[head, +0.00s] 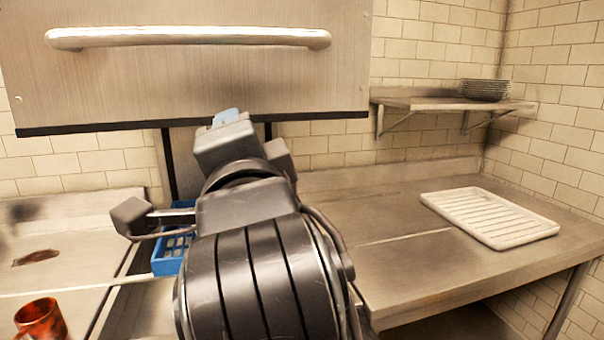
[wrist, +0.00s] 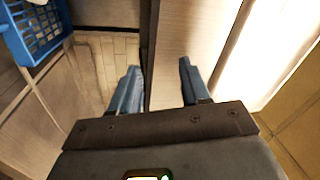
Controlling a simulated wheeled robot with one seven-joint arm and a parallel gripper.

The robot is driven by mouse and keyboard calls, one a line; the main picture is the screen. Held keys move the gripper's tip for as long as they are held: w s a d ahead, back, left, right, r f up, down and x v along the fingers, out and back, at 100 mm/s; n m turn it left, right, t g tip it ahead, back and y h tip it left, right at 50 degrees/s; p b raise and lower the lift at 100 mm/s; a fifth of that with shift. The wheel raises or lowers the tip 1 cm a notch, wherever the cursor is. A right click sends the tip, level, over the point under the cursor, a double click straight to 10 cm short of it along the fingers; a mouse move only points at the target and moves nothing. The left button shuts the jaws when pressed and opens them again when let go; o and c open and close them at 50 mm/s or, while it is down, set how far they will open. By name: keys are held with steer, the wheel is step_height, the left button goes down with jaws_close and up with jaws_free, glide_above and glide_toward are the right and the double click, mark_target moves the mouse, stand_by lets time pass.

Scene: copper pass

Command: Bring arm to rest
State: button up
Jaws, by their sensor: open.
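My gripper (wrist: 158,85) is open in the wrist view, with its two blue fingers apart and nothing between them. In the head view my arm rises in the middle of the picture, in front of the steel hood door. A blue fingertip (head: 226,117) just shows above the wrist there, close to the door's lower edge. The rest of the gripper is hidden behind my arm.
A steel hood door (head: 200,85) with a bar handle (head: 190,37) fills the upper left. A blue rack (head: 167,256) is partly behind my arm; a copper mug (head: 41,319) stands lower left. A white ribbed tray (head: 489,217) lies right. Plates (head: 485,90) sit on a wall shelf (head: 440,102).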

steer(key=s+d+f+n+g, duration=0.1)
steer(key=s+d+f+n, duration=0.25)
steer(key=d+f, duration=0.4)
steer(key=s+d+f+n+h, duration=0.15)
steer(key=s+d+f, duration=0.35)
steer(key=f, duration=0.6)
steer(key=s+d+f+n+g, duration=0.1)
steer(key=s+d+f+n, duration=0.25)
steer(key=d+f, duration=0.4)
steer(key=s+d+f+n+h, duration=0.1)
steer(key=s+d, duration=0.2)
steer(key=s, duration=0.6)
steer(key=s+d+f+n+g+h, duration=0.1)
steer(key=s+d+f, duration=0.1)
steer(key=s, duration=0.7)
steer(key=s+d+f+n+g+h, duration=0.1)
steer(key=s+d, duration=0.3)
steer(key=s, duration=0.6)
steer(key=shift+f+h, duration=0.45)
steer(key=shift+f, duration=0.3)
